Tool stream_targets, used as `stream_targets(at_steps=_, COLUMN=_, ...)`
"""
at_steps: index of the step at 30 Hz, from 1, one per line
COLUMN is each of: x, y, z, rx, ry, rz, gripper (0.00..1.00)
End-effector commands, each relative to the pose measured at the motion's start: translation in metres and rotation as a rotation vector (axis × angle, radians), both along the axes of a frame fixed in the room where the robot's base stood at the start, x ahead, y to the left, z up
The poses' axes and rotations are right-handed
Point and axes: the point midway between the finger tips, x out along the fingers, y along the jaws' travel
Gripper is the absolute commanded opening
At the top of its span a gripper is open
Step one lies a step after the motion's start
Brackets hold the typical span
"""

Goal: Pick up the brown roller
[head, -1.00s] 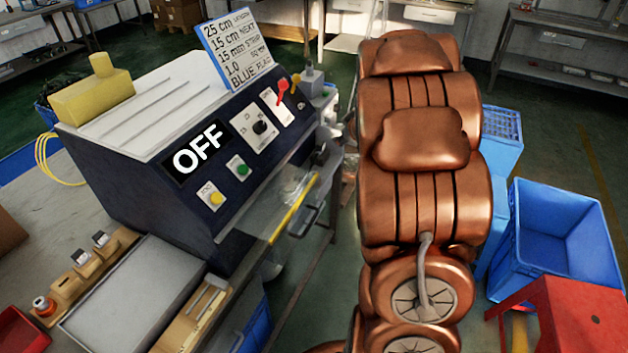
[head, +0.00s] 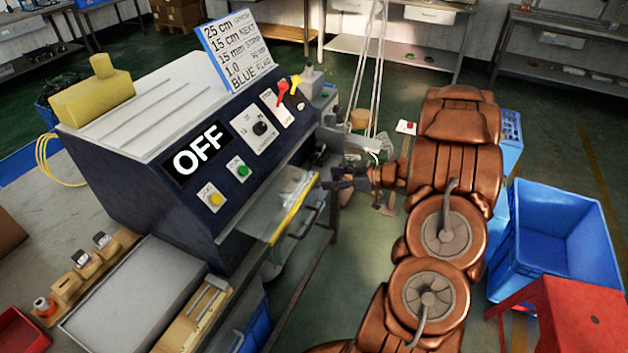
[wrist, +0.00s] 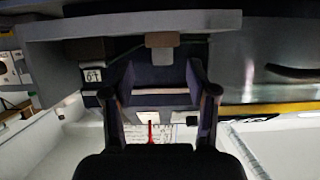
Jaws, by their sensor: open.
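My gripper (head: 343,178) is dark and points left at the right end of the machine, just beyond the clear guard with the yellow edge. In the wrist view my gripper (wrist: 159,95) has its two fingers wide apart, with nothing seen held between them. A small brown piece (wrist: 160,40) shows beyond the fingers, under a grey ledge. I cannot tell whether it is the brown roller. No roller can be clearly made out in the head view, where the machine and my arm hide part of the area around the gripper.
The machine (head: 185,130) has a panel reading OFF and a sign (head: 236,50) on top. Its clear guard (head: 270,205) juts out near my gripper. A blue crate (head: 550,240) and red stool (head: 575,315) stand at the right.

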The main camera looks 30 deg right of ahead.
Motion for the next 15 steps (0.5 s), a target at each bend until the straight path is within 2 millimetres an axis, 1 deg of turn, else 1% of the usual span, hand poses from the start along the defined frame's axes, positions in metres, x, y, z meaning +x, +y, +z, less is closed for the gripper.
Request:
stream_targets(at_steps=8, x=0.014, y=0.011, z=-0.004, rx=-0.003, ry=0.003, rz=0.003, gripper=0.58)
stream_targets(at_steps=15, x=0.035, y=0.026, z=-0.01, rx=-0.001, ry=0.002, rz=0.002, gripper=0.58)
